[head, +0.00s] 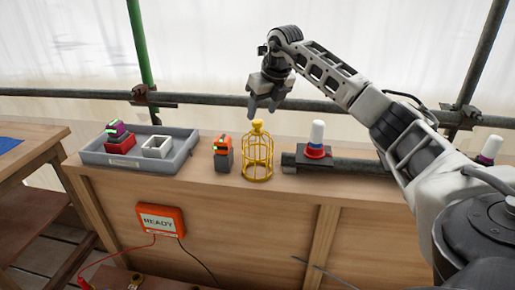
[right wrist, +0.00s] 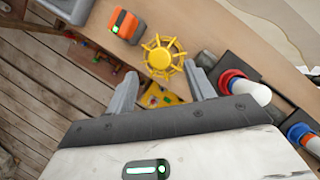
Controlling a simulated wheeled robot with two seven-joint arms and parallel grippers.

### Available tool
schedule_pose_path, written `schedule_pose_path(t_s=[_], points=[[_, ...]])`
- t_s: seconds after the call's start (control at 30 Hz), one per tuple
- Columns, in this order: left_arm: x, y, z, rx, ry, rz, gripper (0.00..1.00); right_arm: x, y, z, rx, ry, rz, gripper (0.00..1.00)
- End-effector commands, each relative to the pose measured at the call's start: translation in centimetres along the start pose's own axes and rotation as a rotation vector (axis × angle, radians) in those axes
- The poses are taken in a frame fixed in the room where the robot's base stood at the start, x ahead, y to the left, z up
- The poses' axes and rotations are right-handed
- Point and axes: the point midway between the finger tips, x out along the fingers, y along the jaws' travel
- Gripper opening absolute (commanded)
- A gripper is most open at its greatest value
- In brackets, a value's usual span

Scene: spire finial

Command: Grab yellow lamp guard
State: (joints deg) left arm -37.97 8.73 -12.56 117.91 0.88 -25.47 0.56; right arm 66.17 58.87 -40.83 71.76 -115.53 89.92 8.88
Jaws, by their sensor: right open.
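The yellow lamp guard (head: 257,158) is a cage with a knob on top. It stands upright on the wooden bench top in the head view. In the right wrist view the yellow lamp guard (right wrist: 162,57) shows from above, just beyond the fingertips. My right gripper (head: 264,104) is open and empty, pointing down above the guard and apart from it. Its two fingers also show in the right wrist view (right wrist: 160,82). My left gripper is not in view.
An orange and grey device (head: 223,152) stands just left of the guard. A white-capped red and blue piece (head: 316,145) on a dark bar (head: 350,165) is to the right. A scaffold pipe (head: 210,100) runs behind.

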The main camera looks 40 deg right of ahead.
Motion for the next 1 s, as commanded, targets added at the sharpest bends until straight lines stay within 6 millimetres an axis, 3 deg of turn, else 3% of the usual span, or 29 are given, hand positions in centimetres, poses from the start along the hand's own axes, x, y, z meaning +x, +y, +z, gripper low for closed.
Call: schedule_pose_path(t_s=[0.3,0.6,0.67,0.8,1.0], points=[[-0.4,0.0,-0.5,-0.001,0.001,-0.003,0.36,4.3,0.0,-0.1,0.000,0.003,0.002,0.54],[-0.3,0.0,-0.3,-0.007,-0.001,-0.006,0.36,5.0,0.0,-0.1,-0.001,0.000,0.001,0.54],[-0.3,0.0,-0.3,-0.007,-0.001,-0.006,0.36,5.0,0.0,-0.1,-0.001,0.000,0.001,0.42],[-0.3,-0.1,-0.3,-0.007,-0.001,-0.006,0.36,5.0,0.0,-0.1,-0.001,0.000,0.001,0.04],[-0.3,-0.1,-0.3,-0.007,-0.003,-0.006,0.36,5.0,0.0,0.0,0.000,-0.001,0.001,0.00]])
